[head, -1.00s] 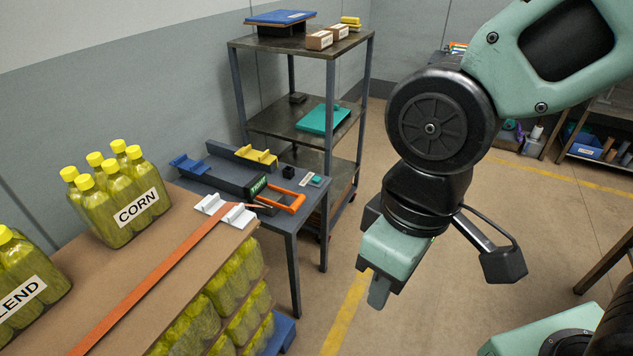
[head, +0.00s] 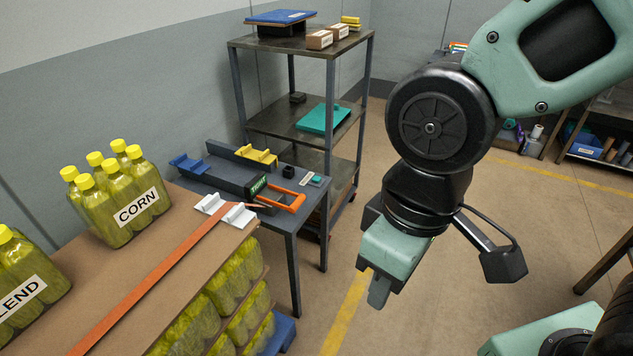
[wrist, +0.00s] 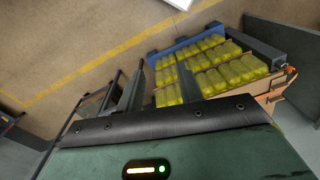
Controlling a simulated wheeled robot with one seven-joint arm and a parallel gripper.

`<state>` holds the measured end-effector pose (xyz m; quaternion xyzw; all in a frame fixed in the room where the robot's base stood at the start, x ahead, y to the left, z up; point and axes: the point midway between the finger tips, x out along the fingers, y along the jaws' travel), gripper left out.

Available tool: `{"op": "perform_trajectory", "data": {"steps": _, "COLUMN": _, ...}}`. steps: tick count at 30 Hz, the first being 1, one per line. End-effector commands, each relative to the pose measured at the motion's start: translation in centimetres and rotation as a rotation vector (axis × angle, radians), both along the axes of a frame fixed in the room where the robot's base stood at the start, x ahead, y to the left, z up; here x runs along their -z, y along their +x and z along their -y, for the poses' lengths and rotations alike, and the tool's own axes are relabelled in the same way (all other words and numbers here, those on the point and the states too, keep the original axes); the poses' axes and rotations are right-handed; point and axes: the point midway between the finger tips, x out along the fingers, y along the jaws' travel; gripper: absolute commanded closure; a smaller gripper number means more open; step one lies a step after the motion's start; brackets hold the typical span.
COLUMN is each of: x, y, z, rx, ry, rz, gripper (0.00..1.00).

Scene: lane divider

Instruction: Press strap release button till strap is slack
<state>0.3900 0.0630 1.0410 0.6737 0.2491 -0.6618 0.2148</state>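An orange strap (head: 150,285) runs over the cardboard top of the bottle stack to white brackets (head: 226,209) at its corner. A dark strap tool (head: 235,181) with a green label and an orange handle (head: 290,198) lies on the grey side table. A small teal button (head: 316,180) with a white label and a small black block (head: 288,172) are near it; I cannot tell which is the strap release. My gripper (head: 379,290) hangs right of the table, well apart from these. In the wrist view, its two fingers (wrist: 160,80) stand apart with nothing between them.
Packs of yellow-green bottles (head: 118,200) stand on the cardboard (head: 90,280). A shelf rack (head: 290,125) with a teal item (head: 324,118) stands behind the side table (head: 292,222). The floor below my gripper, with a yellow line (head: 345,315), is clear.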

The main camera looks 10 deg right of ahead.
Motion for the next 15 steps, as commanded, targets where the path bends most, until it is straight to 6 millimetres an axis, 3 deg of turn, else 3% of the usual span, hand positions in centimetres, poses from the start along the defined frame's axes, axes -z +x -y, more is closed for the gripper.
{"op": "perform_trajectory", "data": {"steps": 9, "x": 0.0, "y": 0.0, "z": 0.0, "rx": 0.0, "ry": 0.0, "rz": 0.0, "gripper": 0.64}}
{"op": "perform_trajectory", "data": {"steps": 10, "x": 0.0, "y": 0.0, "z": 0.0, "rx": 0.0, "ry": 0.0, "rz": 0.0, "gripper": 0.66}}
{"op": "perform_trajectory", "data": {"steps": 13, "x": 0.0, "y": 0.0, "z": 0.0, "rx": 0.0, "ry": 0.0, "rz": 0.0, "gripper": 0.94}}
{"op": "perform_trajectory", "data": {"steps": 15, "x": 0.0, "y": 0.0, "z": 0.0, "rx": 0.0, "ry": 0.0, "rz": 0.0, "gripper": 1.0}}
